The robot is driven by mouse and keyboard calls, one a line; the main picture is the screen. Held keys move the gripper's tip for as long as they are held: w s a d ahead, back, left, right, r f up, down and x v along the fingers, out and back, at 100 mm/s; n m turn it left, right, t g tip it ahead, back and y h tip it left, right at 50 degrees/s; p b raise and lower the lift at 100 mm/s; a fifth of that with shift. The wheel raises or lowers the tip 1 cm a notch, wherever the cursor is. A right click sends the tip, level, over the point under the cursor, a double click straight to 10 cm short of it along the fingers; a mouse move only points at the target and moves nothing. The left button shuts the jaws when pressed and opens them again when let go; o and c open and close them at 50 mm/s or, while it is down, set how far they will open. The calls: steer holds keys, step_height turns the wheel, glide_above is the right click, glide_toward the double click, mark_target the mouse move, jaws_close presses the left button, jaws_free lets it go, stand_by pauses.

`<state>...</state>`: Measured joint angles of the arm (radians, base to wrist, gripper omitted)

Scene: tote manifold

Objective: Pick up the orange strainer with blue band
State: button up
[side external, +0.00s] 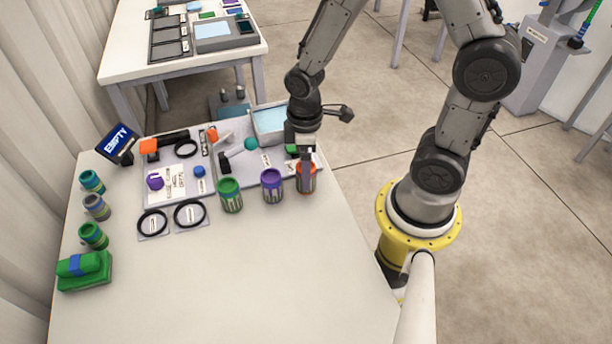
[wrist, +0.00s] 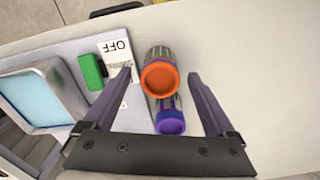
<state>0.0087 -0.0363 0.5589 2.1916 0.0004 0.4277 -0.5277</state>
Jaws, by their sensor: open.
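The orange strainer (side external: 311,185) stands upright at the right end of a row of strainers near the table's right edge. In the wrist view its orange top (wrist: 160,79) has some blue along its lower rim. My gripper (wrist: 160,75) is open, with one finger on each side of the strainer and a visible gap on both sides. In the side view my gripper (side external: 306,172) points down at the strainer, and a finger hides part of it. I cannot tell how low the fingertips are.
A purple strainer (side external: 272,187) stands close to the left, also seen between the fingers in the wrist view (wrist: 171,123). A green strainer (side external: 230,196) stands further left. A grey tray (side external: 290,172) with a green block (wrist: 92,71) lies behind. The front table is clear.

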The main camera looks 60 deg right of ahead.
steer(key=shift+f, duration=0.35)
steer(key=shift+c, duration=0.2)
jaws_close()
steer(key=shift+r, duration=0.1)
